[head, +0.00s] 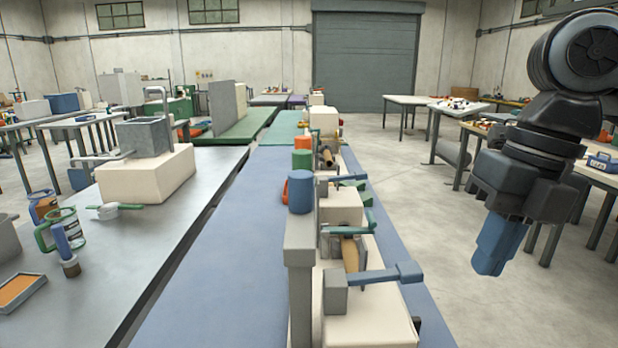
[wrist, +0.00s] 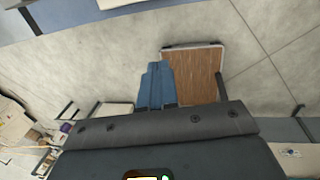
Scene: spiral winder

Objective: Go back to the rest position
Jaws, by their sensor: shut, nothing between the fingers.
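My gripper (head: 490,262) hangs at the right side of the head view, with its blue fingers pointing down. The fingers are together with nothing between them. It is over open floor, to the right of the blue bench (head: 225,270) and apart from it. In the wrist view the closed blue fingers of my gripper (wrist: 157,72) show above the dark gripper body.
A grey metal bench (head: 165,235) at left holds a cream block with a grey tank, mugs and a tray. Side tables (head: 595,178) with tools stand behind my arm at right. The concrete floor (head: 440,210) between bench and tables is clear. A brown-topped table (wrist: 190,75) shows beyond the fingers.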

